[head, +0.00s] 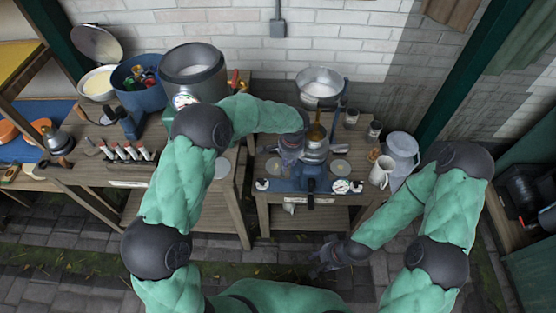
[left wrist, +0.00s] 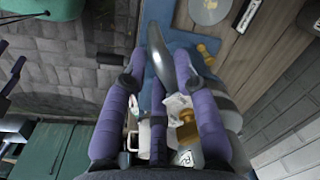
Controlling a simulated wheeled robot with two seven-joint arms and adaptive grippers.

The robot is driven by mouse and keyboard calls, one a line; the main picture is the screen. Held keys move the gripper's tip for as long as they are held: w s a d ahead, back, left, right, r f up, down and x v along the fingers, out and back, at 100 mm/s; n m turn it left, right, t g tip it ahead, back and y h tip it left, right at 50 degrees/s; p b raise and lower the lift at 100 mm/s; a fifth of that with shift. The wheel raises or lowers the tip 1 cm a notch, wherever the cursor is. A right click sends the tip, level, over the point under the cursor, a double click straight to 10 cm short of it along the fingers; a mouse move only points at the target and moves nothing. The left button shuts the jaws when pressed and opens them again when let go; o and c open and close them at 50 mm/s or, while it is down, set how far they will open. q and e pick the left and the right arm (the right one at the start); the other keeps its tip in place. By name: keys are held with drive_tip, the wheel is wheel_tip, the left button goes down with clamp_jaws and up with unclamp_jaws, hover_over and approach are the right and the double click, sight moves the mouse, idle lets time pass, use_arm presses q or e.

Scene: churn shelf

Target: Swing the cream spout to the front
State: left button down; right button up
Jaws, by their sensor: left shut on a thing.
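The cream separator stands on the small wooden table, with a blue base (head: 312,178), a brass-coloured middle part (head: 317,132) and a wide metal bowl (head: 320,82) on top. My left gripper (head: 294,154) is at the left side of its metal body. The spout is hidden behind the gripper in the head view. My right gripper (head: 325,260) hangs low in front of the table, apart from the separator; its jaws are too small to read.
A white jug (head: 381,171) and a grey can (head: 401,150) stand right of the separator, with small jars (head: 375,130) behind. A large metal drum (head: 194,68) and blue bucket (head: 140,90) stand on the left bench.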

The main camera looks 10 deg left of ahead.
use_arm(q)
drive_tip(key=shift+d, duration=0.15)
drive_tip(key=c, duration=0.9)
unclamp_jaws()
drive_tip(key=shift+c, duration=0.2)
wheel_tip(320, 180, up, 12)
drive_tip(key=s+d, duration=0.1)
drive_tip(key=shift+f, duration=0.1)
